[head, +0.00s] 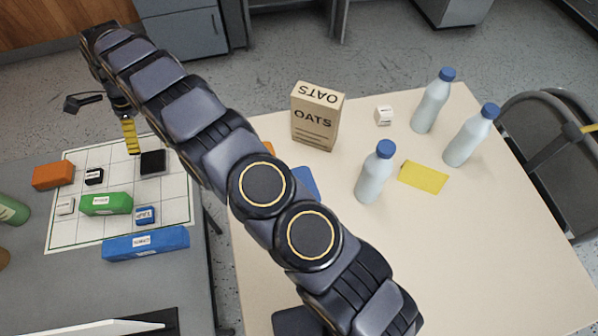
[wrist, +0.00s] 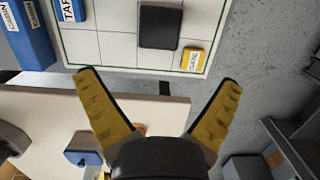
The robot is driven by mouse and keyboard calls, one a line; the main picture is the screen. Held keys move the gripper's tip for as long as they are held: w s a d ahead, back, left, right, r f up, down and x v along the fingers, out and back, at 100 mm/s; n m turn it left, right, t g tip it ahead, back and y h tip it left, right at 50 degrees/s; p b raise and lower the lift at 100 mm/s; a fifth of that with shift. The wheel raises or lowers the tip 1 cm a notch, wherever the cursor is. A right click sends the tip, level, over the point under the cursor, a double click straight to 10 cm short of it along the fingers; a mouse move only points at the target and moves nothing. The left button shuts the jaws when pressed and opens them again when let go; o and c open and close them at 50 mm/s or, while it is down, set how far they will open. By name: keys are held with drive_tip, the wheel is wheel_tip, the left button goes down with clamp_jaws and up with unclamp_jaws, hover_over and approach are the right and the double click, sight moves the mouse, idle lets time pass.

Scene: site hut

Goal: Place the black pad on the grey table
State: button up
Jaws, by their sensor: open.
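A black square pad (head: 153,162) lies on the white gridded mat on the grey table (head: 75,285), near the mat's upper right part. In the wrist view the black pad (wrist: 160,27) is near the top middle, beyond my fingertips. My gripper (head: 129,135) hangs over the far edge of the mat, left of the pad in the head view. In the wrist view my gripper (wrist: 157,82) has its two yellow fingers spread wide with nothing between them. The fingers are apart from the pad.
The mat (head: 180,208) holds orange, green, blue, white and small black blocks. A labelled yellow block (wrist: 192,60) sits beside the pad. A long blue block (head: 146,244) lies at the mat's front. The cream table (head: 480,240) carries an oats box (head: 316,118) and several bottles.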

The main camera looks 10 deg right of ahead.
drive_tip(key=s+d+r+n, duration=0.2)
drive_tip(key=d+r+n, duration=0.2)
drive_tip(key=d+r, duration=0.65)
drive_tip(key=s+d+r+n+h, duration=0.1)
drive_tip(key=s+d+r+n, duration=0.25)
drive_tip(key=s+d, duration=0.35)
drive_tip(key=s+d+r+n, duration=0.3)
drive_tip(key=s+d+r, duration=0.25)
drive_tip(key=d, duration=0.25)
drive_tip(key=s+d+n, duration=0.3)
drive_tip(key=s+d, duration=0.1)
drive_tip(key=s, duration=0.7)
drive_tip(key=s+d+f+n+g, duration=0.1)
drive_tip(key=s+d+n, duration=0.3)
drive_tip(key=s, duration=0.6)
drive_tip(key=shift+s+d+g+h, duration=0.3)
drive_tip(key=shift+s+d+h, duration=0.1)
drive_tip(key=shift+d, duration=0.1)
